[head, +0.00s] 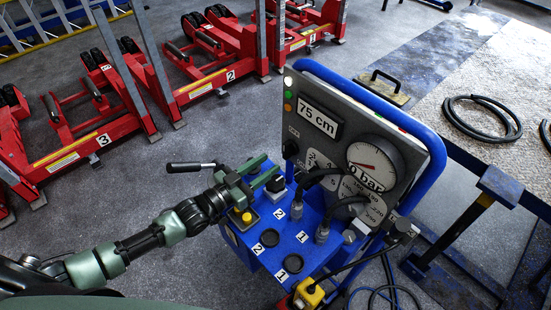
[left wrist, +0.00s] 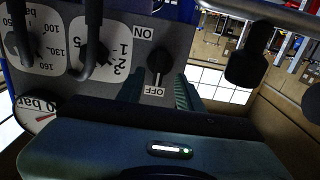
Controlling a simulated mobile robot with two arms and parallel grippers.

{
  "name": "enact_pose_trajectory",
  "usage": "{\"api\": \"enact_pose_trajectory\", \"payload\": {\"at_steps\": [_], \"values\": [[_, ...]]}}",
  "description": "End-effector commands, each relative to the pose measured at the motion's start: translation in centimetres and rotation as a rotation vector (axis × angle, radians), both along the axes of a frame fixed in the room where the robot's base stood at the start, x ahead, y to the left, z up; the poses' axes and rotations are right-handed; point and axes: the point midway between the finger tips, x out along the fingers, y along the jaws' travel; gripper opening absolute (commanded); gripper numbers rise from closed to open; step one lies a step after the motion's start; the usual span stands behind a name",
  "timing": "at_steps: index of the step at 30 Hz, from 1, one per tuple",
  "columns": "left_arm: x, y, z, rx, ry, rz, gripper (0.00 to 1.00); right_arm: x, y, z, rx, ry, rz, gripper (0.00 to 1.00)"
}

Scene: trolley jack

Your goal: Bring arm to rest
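My left arm comes in from the left in the head view. Its green gripper (head: 262,172) is above the blue control trolley (head: 262,236), in front of the grey panel (head: 402,125). In the left wrist view the two fingers of the left gripper (left wrist: 160,92) stand apart with nothing between their tips. The black ON/OFF knob (left wrist: 158,64) shows on the panel beyond them, upside down in this view. I cannot tell whether a finger touches the panel. In the head view the knob (head: 290,148) is just beyond the fingertips. My right gripper is not in view.
The panel has a "75 cm" display (head: 319,117) and a round gauge (head: 375,165). A black-gripped lever (head: 190,166) is close to my left wrist. Hoses plug into the trolley top. Several red jacks (head: 215,60) stand behind. Grey floor lies open at lower left.

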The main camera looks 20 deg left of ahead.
Motion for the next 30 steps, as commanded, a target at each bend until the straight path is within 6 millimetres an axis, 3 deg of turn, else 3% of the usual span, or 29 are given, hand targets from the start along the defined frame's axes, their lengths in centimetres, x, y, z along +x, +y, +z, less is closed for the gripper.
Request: {"api": "enact_pose_trajectory", "payload": {"at_steps": [6,23,26,30], "values": [[-1.9,1.3,0.0,-0.001,-0.001,0.000,0.36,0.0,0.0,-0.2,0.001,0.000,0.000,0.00],[-2.0,1.3,0.0,0.000,0.001,0.000,0.36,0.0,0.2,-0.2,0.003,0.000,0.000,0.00],[-2.4,0.4,-0.4,0.008,0.028,0.003,0.36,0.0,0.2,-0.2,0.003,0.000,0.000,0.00],[-4.0,-2.3,-1.9,0.063,0.144,0.017,0.36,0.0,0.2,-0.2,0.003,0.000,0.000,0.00]]}}
